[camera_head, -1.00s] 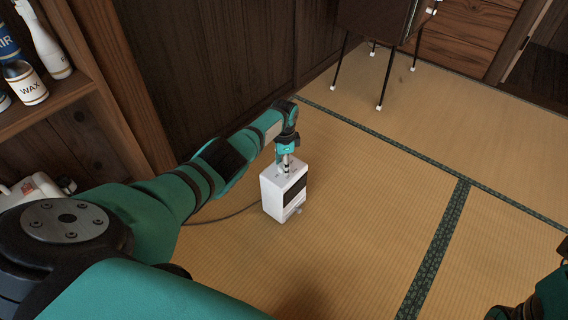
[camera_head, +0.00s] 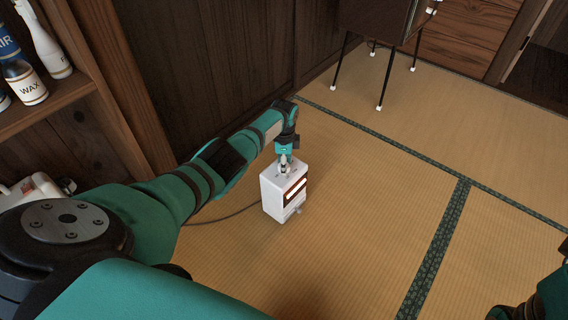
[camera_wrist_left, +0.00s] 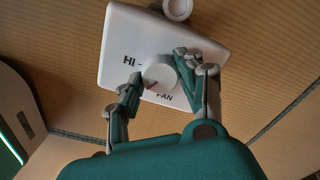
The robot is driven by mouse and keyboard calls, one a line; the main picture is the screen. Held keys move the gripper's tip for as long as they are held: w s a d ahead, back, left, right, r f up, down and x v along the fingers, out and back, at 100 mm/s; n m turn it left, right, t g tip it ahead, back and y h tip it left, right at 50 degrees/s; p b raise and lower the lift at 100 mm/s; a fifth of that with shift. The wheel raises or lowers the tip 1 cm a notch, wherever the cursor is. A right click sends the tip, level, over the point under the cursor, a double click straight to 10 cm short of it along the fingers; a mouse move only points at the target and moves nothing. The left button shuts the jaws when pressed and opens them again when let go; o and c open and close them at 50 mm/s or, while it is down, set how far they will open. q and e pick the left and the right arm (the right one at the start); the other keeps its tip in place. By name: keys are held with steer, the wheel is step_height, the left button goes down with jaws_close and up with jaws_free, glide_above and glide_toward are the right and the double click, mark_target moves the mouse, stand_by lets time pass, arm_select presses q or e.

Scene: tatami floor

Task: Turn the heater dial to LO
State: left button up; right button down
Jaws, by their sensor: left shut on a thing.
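The heater (camera_head: 272,198) is a small white box standing on the tatami, with bright glowing bars (camera_head: 296,188) on its front. Its top shows in the left wrist view (camera_wrist_left: 120,45), with a round white dial (camera_wrist_left: 160,73). The labels HI and FAN are readable beside the dial. No LO label can be read; the left finger covers part of the top. A small reddish mark shows at the dial's lower edge. My left gripper (camera_wrist_left: 159,70) is shut on the dial from above, one finger on each side; it also shows in the head view (camera_head: 284,166).
A dark cord (camera_head: 222,216) runs left from the heater. A thin-legged cabinet (camera_head: 375,20) stands at the back. Open tatami (camera_head: 370,215) lies right of the heater. Part of my right arm shows at bottom right.

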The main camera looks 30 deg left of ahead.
arm_select(q)
steer(key=o, duration=1.2)
steer(key=shift+c, duration=0.2)
step_height(320, 180, up, 12)
